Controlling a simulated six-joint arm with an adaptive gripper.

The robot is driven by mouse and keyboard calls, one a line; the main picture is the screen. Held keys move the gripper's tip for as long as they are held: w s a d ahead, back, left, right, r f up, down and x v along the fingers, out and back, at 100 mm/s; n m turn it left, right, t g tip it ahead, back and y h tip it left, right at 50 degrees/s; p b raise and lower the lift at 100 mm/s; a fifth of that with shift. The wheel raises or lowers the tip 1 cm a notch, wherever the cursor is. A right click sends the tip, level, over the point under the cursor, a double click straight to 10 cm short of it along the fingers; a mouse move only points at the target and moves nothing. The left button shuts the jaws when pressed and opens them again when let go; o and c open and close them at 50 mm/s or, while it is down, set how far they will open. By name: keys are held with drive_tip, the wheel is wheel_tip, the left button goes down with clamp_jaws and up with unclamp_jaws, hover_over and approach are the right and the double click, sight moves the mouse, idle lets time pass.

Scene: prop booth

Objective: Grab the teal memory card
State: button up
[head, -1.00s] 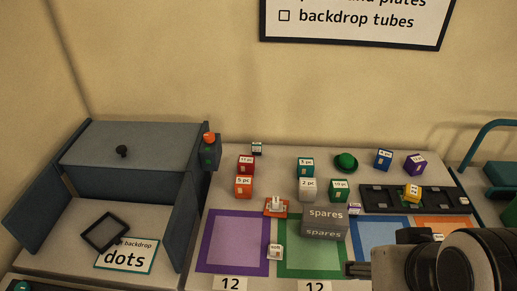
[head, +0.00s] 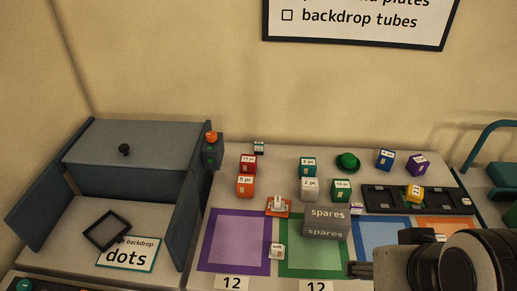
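No item can be clearly read as a teal memory card. A small teal and white item (head: 259,147) stands at the back of the table, behind the red box; its kind is too small to tell. A teal box (head: 308,168) with a white "pc" label stands to its right, in the back row. My gripper (head: 360,270) is at the lower right, in front of the blue mat and far from both. Its fingers show only as a small dark end, so its opening is unclear.
A grey "spares" box (head: 326,222) stands on the green mat (head: 300,262). Red (head: 247,165), orange (head: 245,187) and other boxes stand close together. The purple mat (head: 235,240) is clear.

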idle(0.3)
drive_tip(key=w+a+f+n+t+y, duration=0.15)
drive_tip(key=w+a, duration=0.25)
drive_tip(key=w, duration=1.2)
drive_tip(key=w+a+t, duration=0.3)
drive_tip(key=w+a, duration=0.2)
drive_tip(key=w, duration=1)
drive_tip(key=shift+w+a+f+n+t+y, duration=0.15)
drive_tip(key=shift+w+a+f+t, duration=0.55)
drive_tip(key=shift+w+a+f, duration=1.9)
drive_tip(key=shift+w+a+f+n+t+y, duration=0.2)
drive_tip(key=shift+w+a+f+t, duration=0.85)
drive_tip(key=shift+w+f, duration=2.7)
drive_tip(key=shift+w+a+f+t+y, duration=0.35)
drive_tip(key=shift+w+a+f, duration=2.05)
drive_tip(key=shift+f, duration=1.35)
drive_tip(key=shift+w+d, duration=0.1)
drive_tip(key=shift+w, duration=0.05)
approach(259, 148)
drive_tip(key=shift+w+a+r, duration=0.15)
drive_tip(key=shift+w+r, duration=0.1)
drive_tip(key=shift+w, duration=0.5)
drive_tip(key=shift+w+a+r, duration=0.15)
drive_tip(key=shift+w+r, duration=0.15)
drive_tip(key=shift+w, duration=0.5)
drive_tip(key=shift+w, duration=0.1)
